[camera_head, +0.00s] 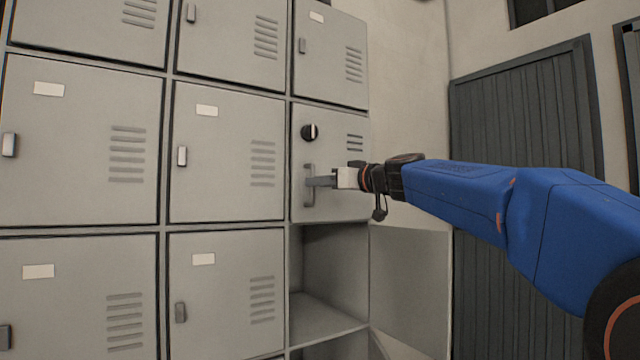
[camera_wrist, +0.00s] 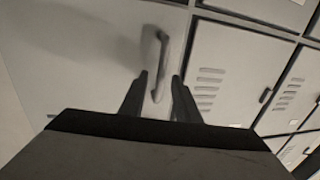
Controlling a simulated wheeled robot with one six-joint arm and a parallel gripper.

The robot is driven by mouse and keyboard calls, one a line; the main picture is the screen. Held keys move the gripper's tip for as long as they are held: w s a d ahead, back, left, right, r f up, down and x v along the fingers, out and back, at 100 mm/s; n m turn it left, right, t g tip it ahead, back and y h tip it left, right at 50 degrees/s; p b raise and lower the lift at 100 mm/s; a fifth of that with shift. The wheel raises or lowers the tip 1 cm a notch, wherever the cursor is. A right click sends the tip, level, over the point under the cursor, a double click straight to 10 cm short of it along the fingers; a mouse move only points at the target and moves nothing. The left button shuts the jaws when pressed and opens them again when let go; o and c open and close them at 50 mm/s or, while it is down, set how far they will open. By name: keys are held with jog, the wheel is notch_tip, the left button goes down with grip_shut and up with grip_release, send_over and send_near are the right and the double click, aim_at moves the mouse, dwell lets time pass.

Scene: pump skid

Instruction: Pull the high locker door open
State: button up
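The high locker door (camera_head: 335,150) is grey, with a round black knob (camera_head: 310,132) and an upright bar handle (camera_head: 309,170). It looks closed, level with its neighbours in the right column. My gripper (camera_head: 313,182) reaches in from the right, with its fingertips at the lower half of the handle. In the wrist view, the handle (camera_wrist: 161,50) runs down between the two fingers of my gripper (camera_wrist: 159,76). The fingers stand apart, with a visible gap on each side of the bar. Whether either finger touches the handle cannot be told.
Below is an open compartment (camera_head: 325,285), its door (camera_head: 412,285) swung out to the right. Closed lockers (camera_head: 228,150) fill the left. A dark ribbed door (camera_head: 525,120) is in the wall at the right.

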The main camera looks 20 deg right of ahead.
jog(key=shift+w+a, duration=0.15)
jog(key=shift+w, duration=0.1)
jog(key=shift+c, duration=0.6)
grip_shut()
jog(key=shift+s, duration=0.1)
